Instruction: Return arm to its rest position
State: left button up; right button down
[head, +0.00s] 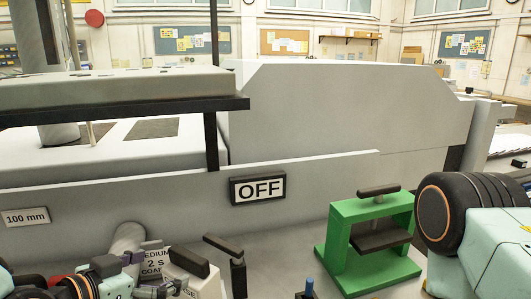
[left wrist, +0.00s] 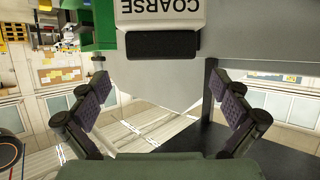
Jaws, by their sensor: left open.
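My left gripper (head: 140,273) is at the lower left of the head view, beside a white block (head: 207,286) with a black bar on it. In the left wrist view its two padded fingers (left wrist: 162,108) are wide apart, with nothing held between them. The white block (left wrist: 160,14) shows there upside down, marked COARSE, with its black bar beyond the fingertips. The gripper partly hides the MEDIUM, 2 S and COARSE lettering in the head view. Part of my right arm shows at the right edge of the head view; its gripper is out of frame.
A large grey machine with an OFF sign (head: 258,189) and a 100 mm label (head: 25,217) fills the back. A green frame with a dark clamp (head: 340,235) stands right of centre. A dark lever (head: 238,270) and a blue-tipped post (head: 309,287) stand between.

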aim_at(185, 262)
pick_arm(q)
jog(key=shift+b+x, duration=0.35)
jog(key=shift+x, duration=2.2)
jog(key=x, duration=0.4)
jog(key=shift+f, duration=0.4)
notch_tip(185, 262, up, 11)
jog(key=shift+s+f, duration=0.1)
jog(key=shift+s, duration=0.05)
